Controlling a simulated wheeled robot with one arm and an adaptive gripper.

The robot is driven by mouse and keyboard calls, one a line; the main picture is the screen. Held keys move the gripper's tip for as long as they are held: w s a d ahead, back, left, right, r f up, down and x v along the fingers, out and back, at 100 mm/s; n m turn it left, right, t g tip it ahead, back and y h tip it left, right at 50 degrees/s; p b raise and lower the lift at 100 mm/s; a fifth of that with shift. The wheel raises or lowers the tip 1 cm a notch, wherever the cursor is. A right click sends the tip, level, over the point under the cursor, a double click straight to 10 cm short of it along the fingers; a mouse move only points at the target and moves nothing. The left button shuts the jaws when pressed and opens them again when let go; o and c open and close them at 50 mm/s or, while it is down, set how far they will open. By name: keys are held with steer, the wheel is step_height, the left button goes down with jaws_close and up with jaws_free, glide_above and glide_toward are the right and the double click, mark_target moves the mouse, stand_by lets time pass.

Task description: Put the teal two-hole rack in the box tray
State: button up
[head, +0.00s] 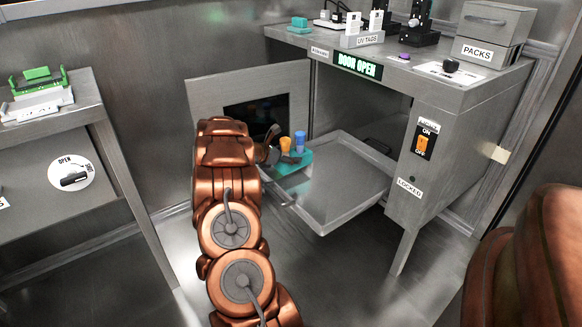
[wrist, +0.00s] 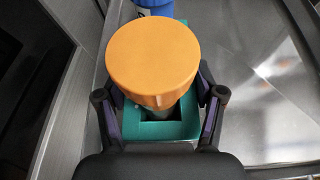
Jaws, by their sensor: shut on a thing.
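The teal two-hole rack (head: 296,163) is in my gripper (head: 277,156), at the left rim of the pulled-out box tray (head: 350,205). It holds an orange-capped tube (head: 286,145) and a blue-capped tube (head: 299,141). In the wrist view, my gripper's fingers (wrist: 160,112) flank the rack (wrist: 155,131) on both sides. The orange cap (wrist: 153,63) hides much of the rack, and the blue cap (wrist: 154,6) shows behind it. The tray floor (wrist: 262,85) lies to the right, bare. I cannot tell whether the rack touches the tray.
The box door (head: 205,98) stands open on the left, close to my gripper. A display (head: 358,66) reads DOOR OPEN. The orange switch (head: 423,144) is on the box front. A side table (head: 90,100) stands at the left. The tray's middle and right are clear.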

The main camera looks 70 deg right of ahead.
step_height(320, 180, down, 4)
steer(key=shift+r+b, duration=0.2)
steer(key=shift+b, duration=0.35)
